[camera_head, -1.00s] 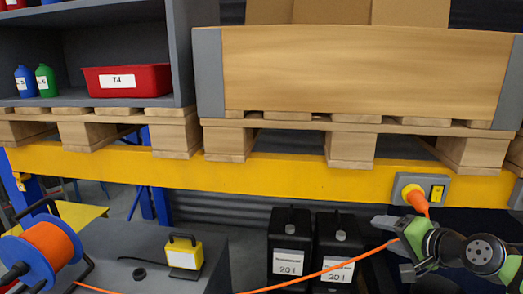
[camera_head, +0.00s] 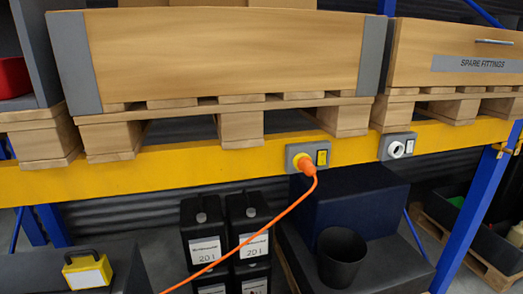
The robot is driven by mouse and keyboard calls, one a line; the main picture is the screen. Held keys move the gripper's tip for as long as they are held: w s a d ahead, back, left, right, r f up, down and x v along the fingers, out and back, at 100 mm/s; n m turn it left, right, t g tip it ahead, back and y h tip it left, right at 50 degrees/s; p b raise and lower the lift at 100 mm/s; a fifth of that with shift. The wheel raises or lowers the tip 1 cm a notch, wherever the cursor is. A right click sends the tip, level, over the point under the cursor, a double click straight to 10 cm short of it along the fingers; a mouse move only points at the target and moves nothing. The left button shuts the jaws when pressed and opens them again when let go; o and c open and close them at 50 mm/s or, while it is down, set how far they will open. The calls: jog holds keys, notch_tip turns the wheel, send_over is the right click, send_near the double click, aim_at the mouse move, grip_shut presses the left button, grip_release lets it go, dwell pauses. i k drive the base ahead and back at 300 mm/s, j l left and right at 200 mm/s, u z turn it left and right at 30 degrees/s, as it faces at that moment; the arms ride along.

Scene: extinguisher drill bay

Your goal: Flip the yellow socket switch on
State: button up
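The yellow socket (camera_head: 298,161) sits in a grey box on the yellow shelf beam, with an orange plug (camera_head: 309,166) in it. Its yellow rocker switch (camera_head: 322,157) is on the right half of the same box. I cannot tell from here whether the switch is on or off. An orange cable (camera_head: 263,229) runs from the plug down to the lower left. My gripper is not in view.
A second grey box with a white socket (camera_head: 396,149) and pale switch is farther right on the yellow beam (camera_head: 222,166). Below are black canisters (camera_head: 203,235), a dark blue box (camera_head: 352,199), a black bin (camera_head: 341,257) and a yellow lamp (camera_head: 87,271). A blue upright (camera_head: 472,215) stands right.

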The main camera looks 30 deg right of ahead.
aim_at(322, 155)
jog(key=z, duration=1.25)
